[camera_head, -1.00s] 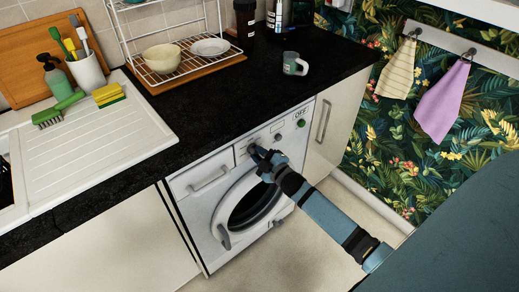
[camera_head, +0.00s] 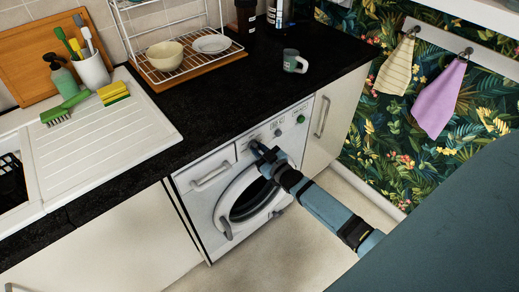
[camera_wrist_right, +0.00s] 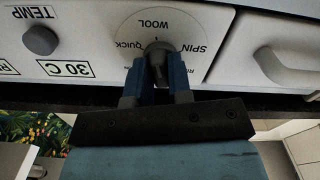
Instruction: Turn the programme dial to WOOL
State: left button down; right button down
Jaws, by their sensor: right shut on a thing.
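The white washing machine (camera_head: 208,215) stands under the black worktop. In the right wrist view its programme dial (camera_wrist_right: 158,47) is a dark round knob on a pale disc, with the words WOOL, QUICK and SPIN around it, upside down. WOOL is just above the knob in that picture. My right gripper (camera_wrist_right: 157,75) is shut on the dial, one blue finger on each side. In the head view the right gripper (camera_head: 259,150) is at the control panel and covers most of the dial. The dial's exact pointing is hard to tell. My left gripper is not in view.
A TEMP knob (camera_wrist_right: 40,40) with a 30 C label sits beside the dial. The drawer handle (camera_wrist_right: 285,62) is on the dial's other side. A green button (camera_head: 300,119) is farther right on the panel. The round door (camera_head: 245,200) lies below the gripper.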

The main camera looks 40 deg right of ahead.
dwell(0.4)
jog(key=c, duration=1)
grip_release()
jog(key=shift+c, duration=0.2)
jog(key=s+d, duration=0.1)
jog(key=s, duration=1.2)
jog(key=shift+s, duration=0.35)
